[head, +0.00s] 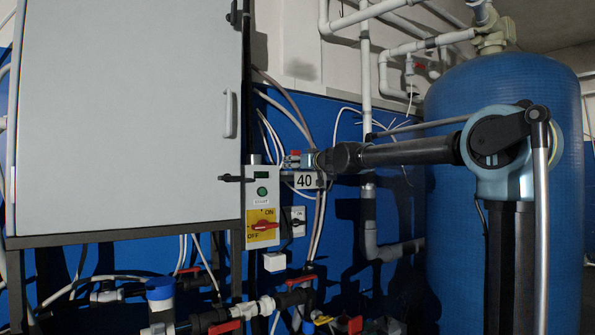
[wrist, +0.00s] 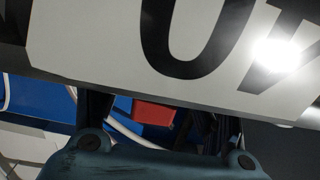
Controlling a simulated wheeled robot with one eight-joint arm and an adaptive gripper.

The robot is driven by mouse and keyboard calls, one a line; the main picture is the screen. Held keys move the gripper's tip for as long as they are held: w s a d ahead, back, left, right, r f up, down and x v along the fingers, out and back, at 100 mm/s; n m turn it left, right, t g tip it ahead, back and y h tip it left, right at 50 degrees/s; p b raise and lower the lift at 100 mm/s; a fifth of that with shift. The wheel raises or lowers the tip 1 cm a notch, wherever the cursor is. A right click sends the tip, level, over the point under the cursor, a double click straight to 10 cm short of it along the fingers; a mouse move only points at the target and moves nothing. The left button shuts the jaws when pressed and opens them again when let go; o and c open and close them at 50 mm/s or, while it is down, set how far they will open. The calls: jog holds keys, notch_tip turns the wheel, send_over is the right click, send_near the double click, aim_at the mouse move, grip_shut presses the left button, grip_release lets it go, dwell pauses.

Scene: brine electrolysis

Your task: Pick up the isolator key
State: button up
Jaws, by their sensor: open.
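A small red piece (head: 295,153), which looks like the isolator key, shows at the tip of my gripper (head: 303,161) in the head view. The red piece (wrist: 154,113) also shows in the wrist view, between the two dark fingers of my gripper (wrist: 155,106), with room on both sides. The fingers are open. A white plate marked 40 (head: 305,181) is just below the gripper in the head view. The same plate (wrist: 90,45) fills the top of the wrist view upside down, with glare, and hides part of the scene.
A control box (head: 262,190) with a red rotary ON/OFF switch (head: 263,226) is left of the gripper. A large grey cabinet (head: 125,120) stands further left. Cables, pipes and red-handled valves (head: 224,327) crowd the wall below. A blue tank (head: 450,100) is at right.

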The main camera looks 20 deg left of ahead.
jog(key=c, duration=1.2)
jog(key=shift+r, duration=0.1)
